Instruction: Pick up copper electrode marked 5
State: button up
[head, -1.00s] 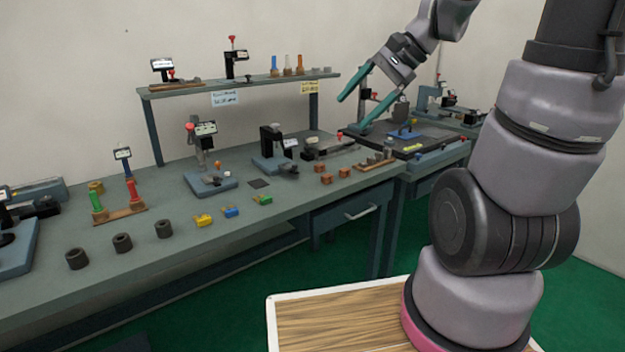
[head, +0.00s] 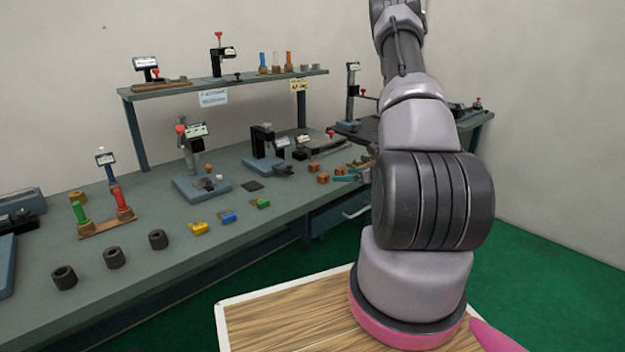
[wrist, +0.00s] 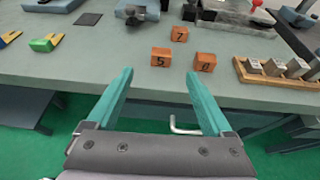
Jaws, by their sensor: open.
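The copper electrode marked 5 (wrist: 161,57) is a small orange-brown block on the grey bench near its front edge. In the wrist view it lies just beyond my gripper (wrist: 160,76), between the lines of the two teal fingers. The fingers are spread wide and hold nothing. A block marked 7 (wrist: 180,34) sits behind it, and a third block (wrist: 205,62) with an unclear mark sits to its right. In the head view my gripper's teal fingers (head: 347,176) show beside the copper blocks (head: 323,178), partly hidden by my arm.
A wooden rack (wrist: 280,75) with several metal blocks stands to the right of the electrodes. A green block (wrist: 46,43) and a dark pad (wrist: 88,19) lie to the left. A drawer handle (wrist: 184,127) juts below the bench edge. Bench between green block and electrodes is clear.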

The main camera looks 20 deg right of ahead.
aim_at(326, 176)
jog(key=x, duration=0.3)
jog(key=f+x, duration=0.1)
jog(key=x, duration=0.1)
jog(key=shift+d, duration=0.2)
jog(key=x, duration=0.5)
jog(key=shift+w+a+r, duration=0.1)
jog(key=shift+w+a, duration=0.1)
jog(key=shift+w, duration=0.25)
grip_shut()
